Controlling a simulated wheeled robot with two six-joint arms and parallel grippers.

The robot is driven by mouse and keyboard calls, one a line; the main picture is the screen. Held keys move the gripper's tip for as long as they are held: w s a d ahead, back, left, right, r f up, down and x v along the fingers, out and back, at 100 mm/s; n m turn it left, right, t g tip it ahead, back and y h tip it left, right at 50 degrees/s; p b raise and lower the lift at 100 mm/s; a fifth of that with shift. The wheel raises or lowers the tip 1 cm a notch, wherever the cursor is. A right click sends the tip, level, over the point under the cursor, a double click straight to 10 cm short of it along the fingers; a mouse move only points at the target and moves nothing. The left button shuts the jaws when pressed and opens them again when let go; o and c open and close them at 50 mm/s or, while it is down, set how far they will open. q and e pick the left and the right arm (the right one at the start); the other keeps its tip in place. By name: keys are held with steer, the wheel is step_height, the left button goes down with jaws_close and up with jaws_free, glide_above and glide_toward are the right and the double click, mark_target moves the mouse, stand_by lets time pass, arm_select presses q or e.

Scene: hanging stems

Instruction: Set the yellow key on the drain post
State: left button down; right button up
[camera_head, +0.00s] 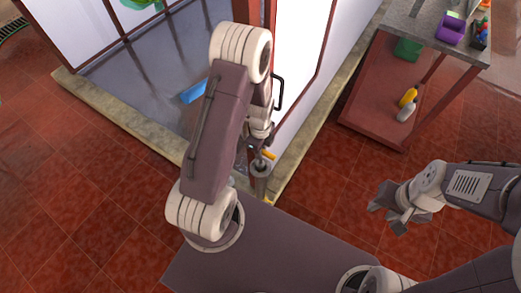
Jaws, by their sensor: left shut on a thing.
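The yellow key (268,155) shows as a small yellow piece at my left gripper (262,150). My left gripper is shut on it, and my arm hides part of the gripper and the key. The grey drain post (260,168) stands upright just below the key in the picture. I cannot tell whether the key touches the post. My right gripper (384,209) is open and empty over the red tiles at the right, away from the post.
A low stone kerb (120,120) surrounds the wet grey floor behind my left arm, where a blue object (192,93) lies. White panels rise beside it. A workbench (413,22) at top right holds coloured items, with bottles (407,106) on its lower shelf. Red tiles in front are clear.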

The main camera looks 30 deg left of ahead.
mark_target(261, 163)
arm_select(q)
steer(key=shift+f+b, duration=0.7)
steer(key=shift+f, duration=0.55)
steer(key=shift+f+b, duration=0.55)
steer(key=shift+f, duration=0.4)
steer(key=shift+f+b, duration=0.35)
steer(key=shift+b, duration=0.05)
steer(key=shift+f, duration=0.1)
stand_by(0.5)
